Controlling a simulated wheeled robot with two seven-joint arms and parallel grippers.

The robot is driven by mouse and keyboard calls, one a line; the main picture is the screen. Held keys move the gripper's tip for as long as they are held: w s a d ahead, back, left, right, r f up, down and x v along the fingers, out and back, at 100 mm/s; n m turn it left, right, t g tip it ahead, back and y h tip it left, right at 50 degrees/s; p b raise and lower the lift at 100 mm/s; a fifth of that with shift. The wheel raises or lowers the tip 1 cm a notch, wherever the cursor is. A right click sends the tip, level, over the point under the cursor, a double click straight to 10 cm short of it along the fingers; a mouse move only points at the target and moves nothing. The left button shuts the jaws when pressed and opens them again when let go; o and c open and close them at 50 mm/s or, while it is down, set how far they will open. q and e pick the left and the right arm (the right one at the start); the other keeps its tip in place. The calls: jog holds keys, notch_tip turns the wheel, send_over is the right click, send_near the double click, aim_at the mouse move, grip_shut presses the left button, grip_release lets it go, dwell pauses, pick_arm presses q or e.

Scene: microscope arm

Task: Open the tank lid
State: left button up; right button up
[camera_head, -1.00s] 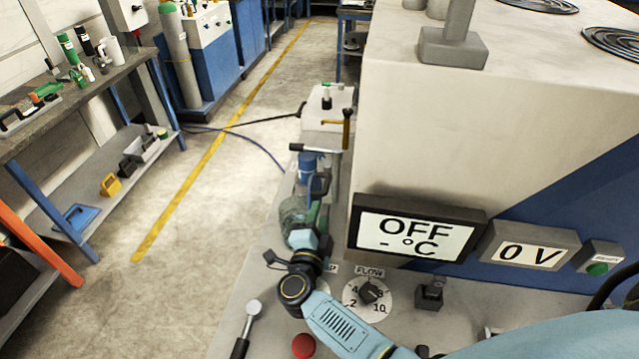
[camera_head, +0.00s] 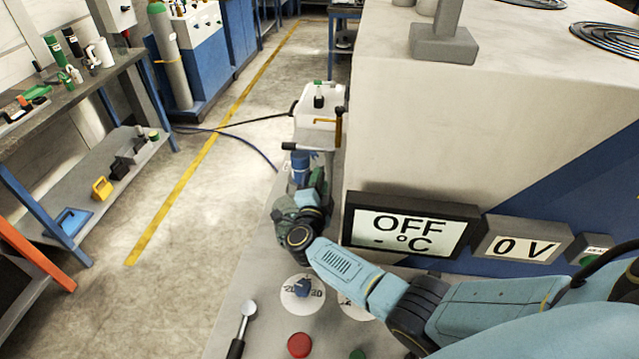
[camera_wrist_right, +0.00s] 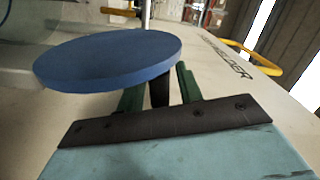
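A blue round disc (camera_wrist_right: 110,60), possibly the lid, lies close in the right wrist view. Which of these is the tank is unclear. My left gripper is not in view.
A large cream machine (camera_head: 430,120) with an OFF display (camera_head: 405,235) and a 0 V display (camera_head: 520,245) stands close on the right. A dial (camera_head: 302,290), lever (camera_head: 243,325) and red button (camera_head: 299,345) are on the bench.

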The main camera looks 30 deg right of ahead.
grip_shut()
jog(key=shift+s+d+f+m, duration=0.3)
jog(key=shift+s+d+m, duration=0.2)
jog(key=shift+m, duration=0.1)
jog(key=shift+o, duration=0.4)
grip_release()
jog(key=shift+r, duration=0.1)
jog(key=v, duration=1.2)
